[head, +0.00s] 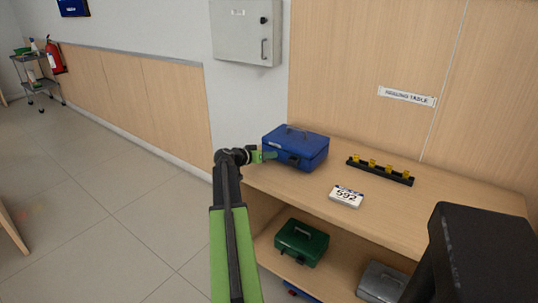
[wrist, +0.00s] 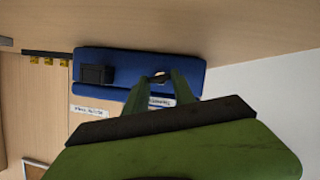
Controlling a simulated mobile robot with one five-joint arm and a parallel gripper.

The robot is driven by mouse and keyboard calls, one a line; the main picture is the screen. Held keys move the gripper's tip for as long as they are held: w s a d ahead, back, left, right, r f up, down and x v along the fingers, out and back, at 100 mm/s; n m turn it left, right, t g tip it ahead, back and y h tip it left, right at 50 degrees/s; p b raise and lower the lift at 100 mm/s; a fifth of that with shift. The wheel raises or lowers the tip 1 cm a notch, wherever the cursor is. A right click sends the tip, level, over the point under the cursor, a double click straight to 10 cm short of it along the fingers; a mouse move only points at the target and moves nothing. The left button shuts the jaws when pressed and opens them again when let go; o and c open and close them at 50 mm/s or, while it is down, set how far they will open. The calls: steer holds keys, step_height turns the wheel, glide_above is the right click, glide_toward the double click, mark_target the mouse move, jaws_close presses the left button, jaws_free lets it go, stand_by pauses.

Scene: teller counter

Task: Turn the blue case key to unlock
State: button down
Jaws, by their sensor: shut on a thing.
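The blue case (head: 295,147) sits closed on the left end of the wooden counter, its handle folded on the lid. It fills the upper middle of the wrist view (wrist: 125,62), with a black latch (wrist: 97,74) on its front. My gripper (head: 270,156) is at the left of the case front. In the wrist view my gripper's green fingers (wrist: 160,83) are shut on the blue case key (wrist: 160,77), a small metallic piece at the case front. The fingers hide most of the key, and its turn angle cannot be told.
A green case (head: 301,242) and a grey case (head: 382,282) stand on the shelf below. A grey wall box (head: 245,32) hangs above left.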

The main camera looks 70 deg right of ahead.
steer(key=shift+s+a+m+t, duration=0.1)
steer(key=shift+m+t, duration=0.9)
steer(key=shift+m, duration=0.3)
steer(key=c, duration=1)
jaws_free()
steer(key=shift+c, duration=0.2)
steer(key=shift+r, duration=0.1)
steer(key=p+v, duration=0.7)
steer(key=v, duration=1)
steer(key=shift+a, duration=0.25)
